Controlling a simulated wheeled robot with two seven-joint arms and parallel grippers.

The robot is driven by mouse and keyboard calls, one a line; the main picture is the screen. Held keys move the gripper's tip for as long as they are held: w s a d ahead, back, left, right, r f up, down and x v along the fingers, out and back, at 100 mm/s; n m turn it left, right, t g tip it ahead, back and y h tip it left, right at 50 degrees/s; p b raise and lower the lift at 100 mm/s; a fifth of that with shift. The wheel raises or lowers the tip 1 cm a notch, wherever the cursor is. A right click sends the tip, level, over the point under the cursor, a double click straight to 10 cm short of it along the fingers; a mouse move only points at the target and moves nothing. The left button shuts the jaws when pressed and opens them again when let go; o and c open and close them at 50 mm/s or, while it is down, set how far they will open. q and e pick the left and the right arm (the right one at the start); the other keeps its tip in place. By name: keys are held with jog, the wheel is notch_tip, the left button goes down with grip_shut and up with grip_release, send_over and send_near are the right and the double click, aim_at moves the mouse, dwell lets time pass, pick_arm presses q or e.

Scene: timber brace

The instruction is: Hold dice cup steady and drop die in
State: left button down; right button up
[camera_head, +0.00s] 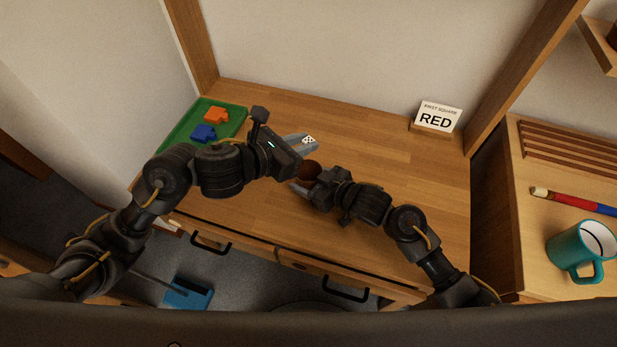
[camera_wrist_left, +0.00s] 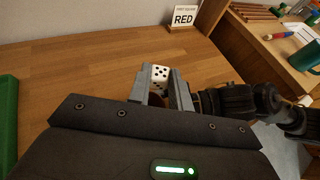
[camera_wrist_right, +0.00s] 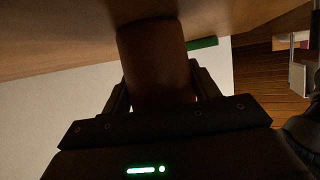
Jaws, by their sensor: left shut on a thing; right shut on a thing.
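The white die (camera_head: 309,140) with black pips is gripped at the tips of my left gripper (camera_head: 305,143); it also shows between the fingers in the left wrist view (camera_wrist_left: 159,76). The brown dice cup (camera_head: 312,168) stands on the wooden desk and is partly hidden by both grippers. My right gripper (camera_head: 303,187) is shut on the cup's side, and the cup (camera_wrist_right: 155,60) fills the space between its fingers in the right wrist view. The left gripper is just above and behind the cup in the head view. The cup's opening is hidden.
A green tray (camera_head: 232,114) with an orange piece (camera_head: 215,115) and a blue piece (camera_head: 203,133) lies at the desk's left. A sign reading RED (camera_head: 437,118) stands at the back right. A teal mug (camera_head: 580,250) is on the right-hand surface.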

pick_arm(q)
notch_tip(320, 180, down, 6)
dwell(0.7)
jog(key=shift+f, duration=0.1)
jog(key=c, duration=1.2)
grip_release()
jog(key=v, duration=1.2)
pick_arm(e)
jog(key=o, duration=1.1)
